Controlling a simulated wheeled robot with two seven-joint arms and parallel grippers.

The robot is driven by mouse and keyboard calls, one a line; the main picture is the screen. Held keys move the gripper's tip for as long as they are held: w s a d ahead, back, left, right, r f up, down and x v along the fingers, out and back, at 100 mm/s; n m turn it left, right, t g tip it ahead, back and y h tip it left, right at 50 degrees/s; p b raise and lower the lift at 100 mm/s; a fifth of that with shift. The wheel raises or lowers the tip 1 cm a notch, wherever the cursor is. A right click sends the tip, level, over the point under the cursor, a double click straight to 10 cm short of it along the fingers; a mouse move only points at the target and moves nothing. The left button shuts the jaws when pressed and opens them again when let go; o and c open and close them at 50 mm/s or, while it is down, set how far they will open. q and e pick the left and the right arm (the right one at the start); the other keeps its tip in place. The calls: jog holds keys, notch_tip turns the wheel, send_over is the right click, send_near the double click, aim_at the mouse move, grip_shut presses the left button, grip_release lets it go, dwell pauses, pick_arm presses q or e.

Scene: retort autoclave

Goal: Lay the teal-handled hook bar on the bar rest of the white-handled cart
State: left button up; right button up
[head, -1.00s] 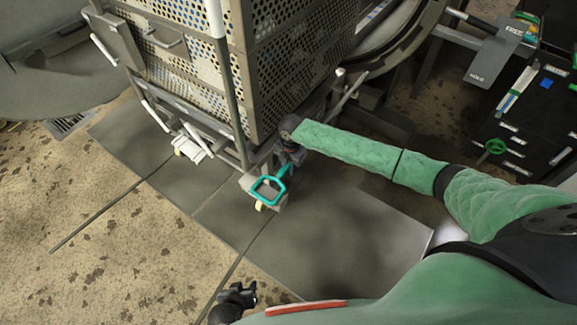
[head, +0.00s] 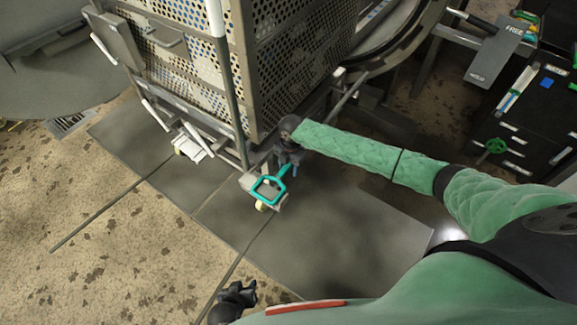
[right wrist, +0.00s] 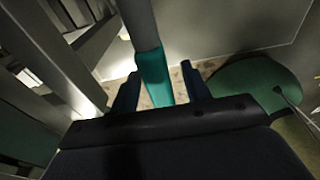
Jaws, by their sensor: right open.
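The teal-handled hook bar (head: 268,189) shows its teal loop handle low at the near corner of the cart, by a pale block. My right gripper (head: 290,168) is at the neck of the handle. In the right wrist view the bar's teal part (right wrist: 154,76) runs between the two spread fingers of my right gripper (right wrist: 160,86), with gaps beside it. The cart with the perforated basket (head: 292,70) has a post with a white top (head: 215,18). The bar's far end and its contact with the rest are hidden. My left gripper (head: 238,290) is dark and low in the head view, away from the bar.
Grey floor plates (head: 330,225) lie below the cart. A round vessel opening (head: 400,45) stands behind it. A black drawer cabinet (head: 525,125) with a green knob and a FREE/HOLD sign (head: 496,55) are at the right. Open floor lies at the left.

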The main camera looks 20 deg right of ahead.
jog(key=shift+w+d+r, duration=0.1)
jog(key=shift+r, duration=1.2)
jog(key=shift+w+d+r, duration=0.1)
jog(key=shift+d+r, duration=0.05)
jog(key=shift+r, duration=1.15)
jog(key=shift+w+d+r, duration=0.1)
jog(key=shift+r, duration=1.2)
